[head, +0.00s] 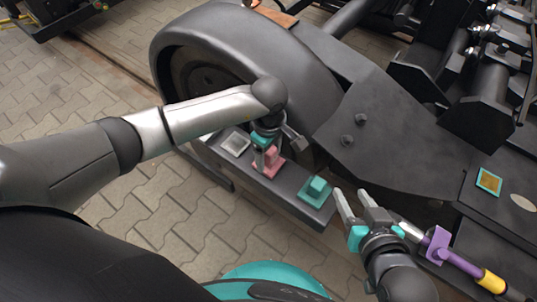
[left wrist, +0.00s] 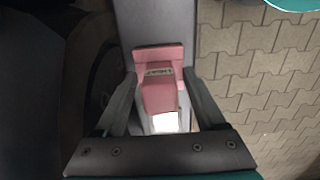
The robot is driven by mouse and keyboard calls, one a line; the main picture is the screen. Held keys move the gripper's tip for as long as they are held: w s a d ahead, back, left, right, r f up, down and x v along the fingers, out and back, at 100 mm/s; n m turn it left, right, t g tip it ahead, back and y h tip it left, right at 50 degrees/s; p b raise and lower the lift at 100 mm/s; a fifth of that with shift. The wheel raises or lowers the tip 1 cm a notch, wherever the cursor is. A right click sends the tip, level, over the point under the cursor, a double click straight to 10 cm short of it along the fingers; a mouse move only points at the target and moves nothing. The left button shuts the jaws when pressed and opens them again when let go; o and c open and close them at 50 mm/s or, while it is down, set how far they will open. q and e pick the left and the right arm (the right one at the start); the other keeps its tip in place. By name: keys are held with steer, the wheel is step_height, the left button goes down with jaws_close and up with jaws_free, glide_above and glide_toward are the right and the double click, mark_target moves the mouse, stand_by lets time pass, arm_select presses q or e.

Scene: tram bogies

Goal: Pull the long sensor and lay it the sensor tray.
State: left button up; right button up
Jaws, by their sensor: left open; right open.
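A pink block on a wider pink base (head: 268,164) stands on a dark grey beam beside the wheel. My left gripper (head: 275,150) is over it from above, open. In the left wrist view, the pink block (left wrist: 159,92), with a small label, lies between the two spread fingers, with gaps at its sides. A teal block on a square base (head: 317,191) stands further right on the beam. My right gripper (head: 350,194) is open and empty, just right of the teal block. I cannot tell which part is the long sensor, or which surface is the sensor tray.
A pale square plate (head: 236,143) is on the beam left of the pink block. A large wheel (head: 215,55) and bogie frame (head: 385,125) rise behind. A purple and yellow rod (head: 460,262) and a teal-edged square (head: 489,181) are at the right. Paving lies in front.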

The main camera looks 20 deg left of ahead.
stand_by(0.9)
arm_select(q)
jaws_close()
stand_by(0.4)
stand_by(0.4)
steer(key=shift+r, duration=0.1)
steer(key=shift+r+p, duration=2.5)
steer(key=shift+r, duration=0.45)
